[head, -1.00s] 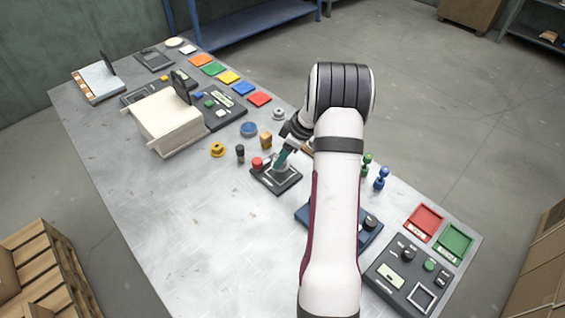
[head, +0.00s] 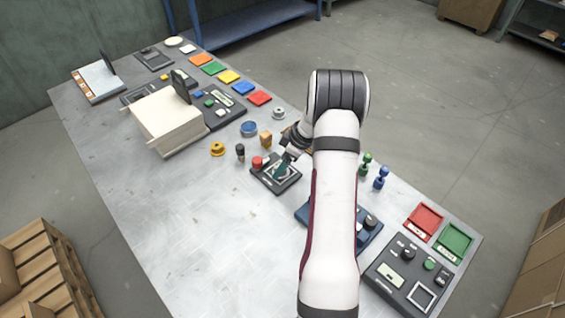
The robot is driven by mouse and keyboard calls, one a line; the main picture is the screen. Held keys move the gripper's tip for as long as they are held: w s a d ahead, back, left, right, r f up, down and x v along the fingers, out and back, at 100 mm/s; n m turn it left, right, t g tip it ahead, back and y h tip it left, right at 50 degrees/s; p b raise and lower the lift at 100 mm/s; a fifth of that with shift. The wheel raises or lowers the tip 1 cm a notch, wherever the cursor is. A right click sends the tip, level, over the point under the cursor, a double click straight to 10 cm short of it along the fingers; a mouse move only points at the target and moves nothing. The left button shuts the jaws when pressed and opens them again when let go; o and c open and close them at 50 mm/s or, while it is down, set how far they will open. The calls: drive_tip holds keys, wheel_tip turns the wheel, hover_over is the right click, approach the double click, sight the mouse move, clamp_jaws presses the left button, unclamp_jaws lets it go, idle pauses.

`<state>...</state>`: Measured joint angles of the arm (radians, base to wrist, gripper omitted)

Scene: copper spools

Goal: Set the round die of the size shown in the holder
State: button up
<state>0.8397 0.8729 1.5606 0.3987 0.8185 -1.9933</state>
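My gripper (head: 281,173) points down over a small dark base plate (head: 287,187) with a light square frame, near the middle of the table. The plate looks like a holder, but I cannot be sure. My fingers are small and partly turned away, so I cannot tell whether they are open, shut or holding a die, or whether they touch the plate. A red knob (head: 257,162) is at the plate's left corner. Small round pieces stand nearby: a yellow ring (head: 217,149), a blue disc (head: 249,129) and a grey ring (head: 279,112). I cannot tell which are dies. No size marking is readable.
A black peg (head: 240,152) and an orange block (head: 265,138) stand close to the plate. A blue device (head: 304,213) is partly hidden by my arm. Green (head: 365,164) and blue (head: 380,178) pegs stand right. The table's (head: 180,235) front left is clear.

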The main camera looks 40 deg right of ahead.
drive_tip(key=v, duration=1.2)
drive_tip(key=a+r+m+g, duration=0.1)
drive_tip(key=a+r, duration=0.2)
drive_tip(key=a, duration=0.5)
drive_tip(key=a+r+m, duration=0.2)
drive_tip(key=a+r, duration=0.2)
drive_tip(key=a, duration=0.4)
drive_tip(key=s+a+r+m+g, duration=0.2)
drive_tip(key=s+a+r+m, duration=0.15)
drive_tip(key=s+a, duration=0.95)
drive_tip(key=s+a+f+m+g, duration=0.1)
drive_tip(key=s+a+f+m, duration=0.1)
drive_tip(key=s+a+m, duration=0.2)
drive_tip(key=s+a, duration=0.2)
drive_tip(key=s, duration=0.2)
drive_tip(key=shift+a+f, duration=0.2)
drive_tip(key=shift+f, duration=0.15)
drive_tip(key=shift+m, duration=0.25)
drive_tip(key=shift+c, duration=0.3)
